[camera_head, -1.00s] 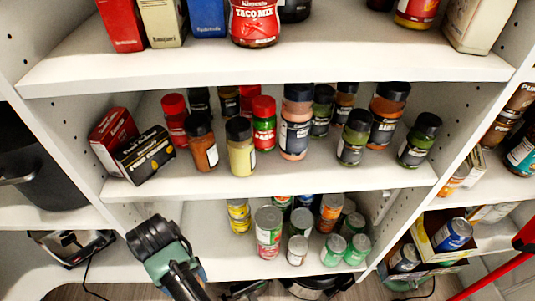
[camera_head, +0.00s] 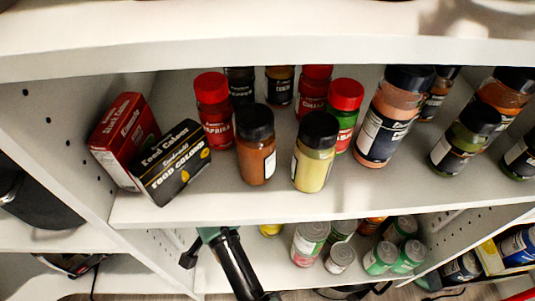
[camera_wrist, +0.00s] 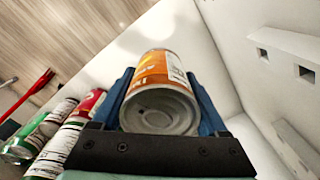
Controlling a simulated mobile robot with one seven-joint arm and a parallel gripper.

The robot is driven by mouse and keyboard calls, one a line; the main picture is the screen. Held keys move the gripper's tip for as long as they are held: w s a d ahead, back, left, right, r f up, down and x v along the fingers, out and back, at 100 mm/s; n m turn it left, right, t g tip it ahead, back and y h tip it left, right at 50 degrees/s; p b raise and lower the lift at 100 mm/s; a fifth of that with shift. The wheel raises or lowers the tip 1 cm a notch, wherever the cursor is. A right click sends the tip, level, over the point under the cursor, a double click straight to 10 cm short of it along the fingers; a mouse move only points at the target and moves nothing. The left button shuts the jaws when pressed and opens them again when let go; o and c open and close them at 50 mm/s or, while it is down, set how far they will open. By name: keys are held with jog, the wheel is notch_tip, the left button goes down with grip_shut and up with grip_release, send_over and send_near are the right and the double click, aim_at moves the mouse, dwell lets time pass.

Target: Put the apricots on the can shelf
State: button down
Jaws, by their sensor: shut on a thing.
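My gripper (camera_wrist: 163,95) is shut on an orange-labelled can (camera_wrist: 160,72), seen with its metal end toward the wrist camera; I take it for the apricots, though its label is not readable. The can shelf (camera_head: 275,262) is the low white compartment under the jar shelf. In the head view my arm reaches into its left part; the gripper tips and the held can are hidden under the board above. Several cans stand on the can shelf, including a red-and-white one (camera_head: 309,240) and a green one (camera_head: 380,257). Several cans also show at the left in the wrist view (camera_wrist: 62,140).
The jar shelf (camera_head: 270,208) is just above my arm, with spice jars and two food colour boxes (camera_head: 170,165). A white side wall (camera_wrist: 205,50) is close right of the held can in the wrist view. The can shelf's left part looks free of cans.

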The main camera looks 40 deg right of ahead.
jog(key=f+b, duration=0.2)
jog(key=f, duration=0.3)
jog(key=shift+s+f, duration=0.2)
jog(key=shift+f+b, duration=1.15)
jog(key=shift+f, duration=1.15)
grip_release()
jog(key=shift+f, duration=0.1)
notch_tip(320, 180, up, 12)
jog(key=p, duration=0.4)
jog(key=shift+r+p, duration=0.2)
jog(key=shift+p, duration=0.15)
